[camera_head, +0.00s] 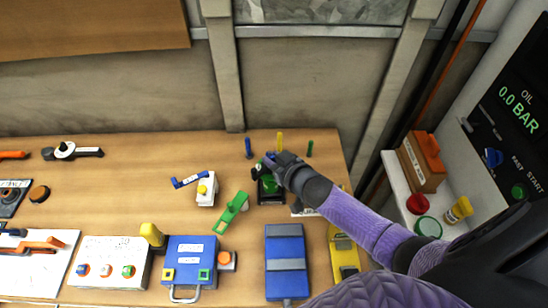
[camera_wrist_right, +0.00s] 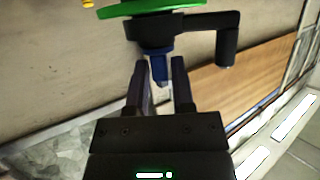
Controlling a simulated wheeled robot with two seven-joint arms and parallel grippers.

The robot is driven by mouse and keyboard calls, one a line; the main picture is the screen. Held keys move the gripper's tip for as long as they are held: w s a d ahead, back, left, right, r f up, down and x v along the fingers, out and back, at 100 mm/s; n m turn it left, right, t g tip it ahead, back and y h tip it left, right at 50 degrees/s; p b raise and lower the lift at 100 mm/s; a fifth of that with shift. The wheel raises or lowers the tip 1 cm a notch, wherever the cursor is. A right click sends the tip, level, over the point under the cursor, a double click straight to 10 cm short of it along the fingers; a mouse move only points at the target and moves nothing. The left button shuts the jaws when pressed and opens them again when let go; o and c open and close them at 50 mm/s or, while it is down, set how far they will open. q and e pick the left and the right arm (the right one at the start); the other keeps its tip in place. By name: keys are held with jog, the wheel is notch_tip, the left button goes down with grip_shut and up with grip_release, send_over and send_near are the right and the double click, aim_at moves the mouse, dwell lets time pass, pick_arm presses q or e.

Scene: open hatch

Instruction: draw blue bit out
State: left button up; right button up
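A blue bit (camera_wrist_right: 159,68) sticks out of a black holder (camera_wrist_right: 152,30) with a green disc in the right wrist view. My right gripper (camera_wrist_right: 160,75) has its two fingers on either side of the bit's end, with a narrow gap visible, so it looks open around it. In the head view my right gripper (camera_head: 272,165) is over the black and green device (camera_head: 270,188) and hides much of it. Contact between fingers and bit is not clear. My left gripper is not in view.
Upright blue (camera_head: 248,147), yellow (camera_head: 280,141) and green (camera_head: 310,148) sticks stand at the table's back edge. A blue case (camera_head: 286,260) lies in front.

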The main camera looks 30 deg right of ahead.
jog(key=o, duration=0.3)
jog(key=shift+o, duration=0.2)
jog(key=p+v, duration=0.2)
jog(key=v, duration=0.8)
jog(key=shift+f, duration=0.1)
